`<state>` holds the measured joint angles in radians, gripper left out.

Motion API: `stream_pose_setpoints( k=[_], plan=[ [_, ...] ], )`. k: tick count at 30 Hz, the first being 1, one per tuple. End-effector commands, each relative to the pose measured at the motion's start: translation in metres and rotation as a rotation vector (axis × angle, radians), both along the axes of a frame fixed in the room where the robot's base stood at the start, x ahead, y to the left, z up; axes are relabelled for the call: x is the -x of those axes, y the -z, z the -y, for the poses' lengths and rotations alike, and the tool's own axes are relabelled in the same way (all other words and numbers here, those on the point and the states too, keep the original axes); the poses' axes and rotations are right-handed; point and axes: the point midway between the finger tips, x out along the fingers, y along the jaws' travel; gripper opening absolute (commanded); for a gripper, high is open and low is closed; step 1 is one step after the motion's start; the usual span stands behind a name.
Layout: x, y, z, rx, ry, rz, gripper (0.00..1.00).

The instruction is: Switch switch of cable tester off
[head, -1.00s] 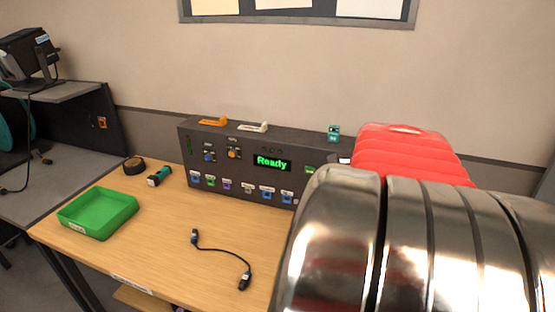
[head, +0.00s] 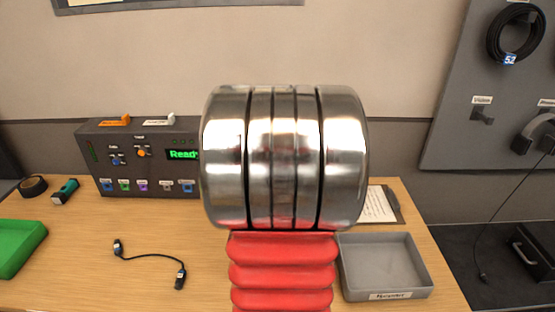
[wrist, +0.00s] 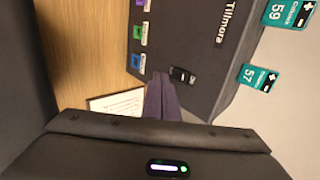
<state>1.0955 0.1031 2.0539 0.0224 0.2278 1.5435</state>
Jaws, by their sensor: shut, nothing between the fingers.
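The cable tester (head: 95,140) is a dark box with a green display at the back of the wooden table. Its right part is hidden behind my arm in the head view. In the wrist view its dark front (wrist: 205,40) shows, with a small black switch (wrist: 182,75) near one corner. My gripper (wrist: 160,76) is shut and empty, its fingertips close beside the switch. I cannot tell whether they touch it, or which way the switch is set. The gripper is hidden in the head view.
A grey tray (head: 385,268), a clipboard (head: 380,204), a short black cable (head: 150,256) and a green tray (head: 18,245) lie on the table (head: 85,285). Teal tags (wrist: 259,77) stand by the tester's edge. A pegboard (head: 445,120) is at right.

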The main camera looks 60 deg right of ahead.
Motion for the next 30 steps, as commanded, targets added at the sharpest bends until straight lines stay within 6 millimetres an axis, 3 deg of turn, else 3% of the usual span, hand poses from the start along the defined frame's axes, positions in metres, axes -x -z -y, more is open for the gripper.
stream_pose_setpoints(
  k=[12,30],
  plan=[
    [-0.018,0.007,0.035,0.001,0.001,0.0,0.0],
    [-0.021,0.015,0.043,-0.001,0.001,0.0,0.0]
  ],
)
